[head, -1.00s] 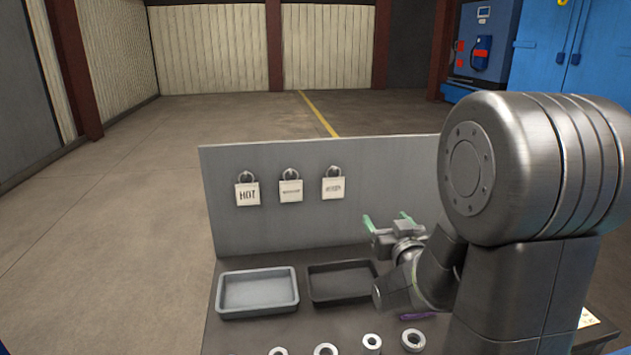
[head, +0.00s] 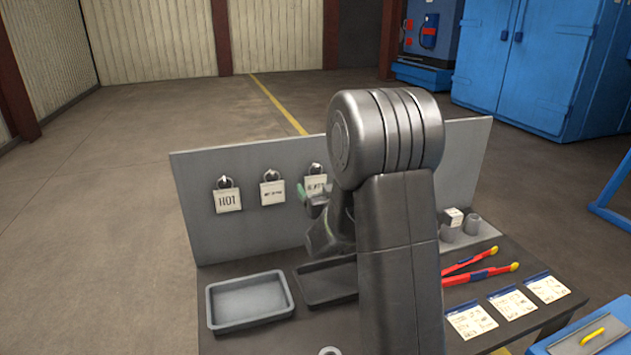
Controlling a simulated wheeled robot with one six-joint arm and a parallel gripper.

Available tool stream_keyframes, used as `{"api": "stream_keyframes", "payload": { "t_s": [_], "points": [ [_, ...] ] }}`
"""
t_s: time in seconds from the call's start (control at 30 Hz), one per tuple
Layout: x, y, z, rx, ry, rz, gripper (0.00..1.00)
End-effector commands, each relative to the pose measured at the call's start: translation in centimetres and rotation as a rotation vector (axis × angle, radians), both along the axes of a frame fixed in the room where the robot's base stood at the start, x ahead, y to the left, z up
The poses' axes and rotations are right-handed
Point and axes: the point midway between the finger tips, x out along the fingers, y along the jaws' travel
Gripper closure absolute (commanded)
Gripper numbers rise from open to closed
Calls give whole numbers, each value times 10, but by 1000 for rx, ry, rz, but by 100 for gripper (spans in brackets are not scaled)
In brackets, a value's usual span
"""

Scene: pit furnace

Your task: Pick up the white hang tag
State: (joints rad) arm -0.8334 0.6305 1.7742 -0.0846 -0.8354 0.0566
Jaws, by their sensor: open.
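Three white hang tags hang by rings on the upright grey board. The middle hang tag (head: 272,193) has small lettering that I cannot read. The right hang tag (head: 315,181) is partly covered by my gripper and arm. My gripper (head: 311,193) is open, in front of the right tag's lower part in the head view. One green fingertip shows at its left; the rest is largely hidden by my arm. I cannot tell whether it touches the tag.
A light grey tray (head: 250,321) and a dark tray (head: 330,299) stand on the bench below the board. Red-handled tongs (head: 480,277), printed cards (head: 511,303) and small grey cups (head: 473,225) lie to the right. Blue cabinets (head: 525,65) stand behind.

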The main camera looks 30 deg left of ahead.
Motion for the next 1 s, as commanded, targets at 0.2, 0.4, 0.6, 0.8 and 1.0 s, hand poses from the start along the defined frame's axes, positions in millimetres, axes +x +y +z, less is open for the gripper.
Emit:
{"api": "stream_keyframes", "payload": {
  "t_s": [0.2, 0.4, 0.6, 0.8, 1.0],
  "points": [
    [12, 15, 1, 1, -1, 0, 16],
    [13, 16, 0, 1, -1, 0, 16],
    [13, 16, 0, 0, 0, 0, 48],
    [13, 16, 0, 1, -1, 0, 64],
    [13, 16, 1, 1, -1, 0, 64]
  ]
}}
